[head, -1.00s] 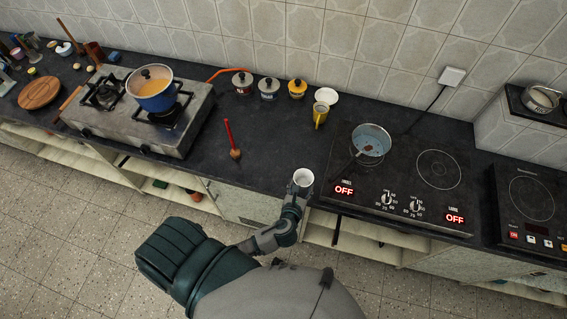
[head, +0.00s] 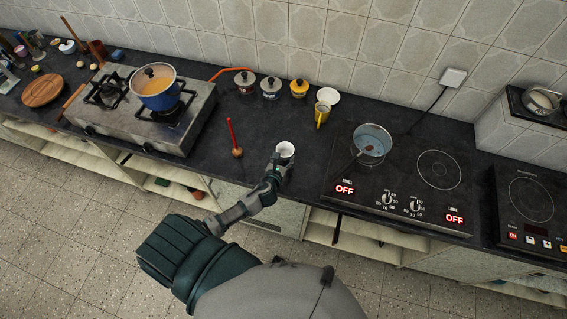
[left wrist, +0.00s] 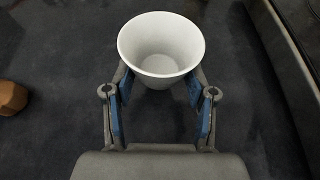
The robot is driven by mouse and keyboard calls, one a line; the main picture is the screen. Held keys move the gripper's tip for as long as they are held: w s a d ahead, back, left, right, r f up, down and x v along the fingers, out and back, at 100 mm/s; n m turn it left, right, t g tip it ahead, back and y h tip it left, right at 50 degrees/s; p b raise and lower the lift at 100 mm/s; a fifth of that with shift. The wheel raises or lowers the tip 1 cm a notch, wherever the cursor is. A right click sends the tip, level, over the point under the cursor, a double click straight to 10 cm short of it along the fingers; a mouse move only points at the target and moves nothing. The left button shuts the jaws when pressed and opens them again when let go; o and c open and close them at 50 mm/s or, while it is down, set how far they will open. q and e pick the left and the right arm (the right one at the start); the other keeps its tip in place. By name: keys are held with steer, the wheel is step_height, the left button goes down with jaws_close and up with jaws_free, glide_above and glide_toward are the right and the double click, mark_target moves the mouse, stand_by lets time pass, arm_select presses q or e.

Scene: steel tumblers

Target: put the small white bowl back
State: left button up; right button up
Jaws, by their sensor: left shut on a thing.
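The small white bowl (head: 285,149) is at the end of my left arm, over the dark counter in the middle of the head view. In the left wrist view the bowl (left wrist: 161,48) is upright and empty, its open mouth towards the camera. My left gripper (head: 277,161) is shut on the bowl, and its two blue-padded fingers (left wrist: 161,88) press on its sides in the left wrist view. I cannot tell whether the bowl's base touches the counter. My right gripper is not in view.
A red-handled brush (head: 234,140) lies left of the bowl. A yellow mug (head: 322,114), a white saucer (head: 328,96) and lidded jars (head: 271,88) stand behind. The induction hob (head: 400,186) is to the right, the gas stove (head: 140,112) to the left.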

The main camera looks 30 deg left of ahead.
mark_target(284, 164)
arm_select(q)
steer(key=f, duration=0.3)
steer(key=shift+s+d+f+b, duration=0.1)
steer(key=shift+d+f+b, duration=0.15)
steer(key=shift+b, duration=0.05)
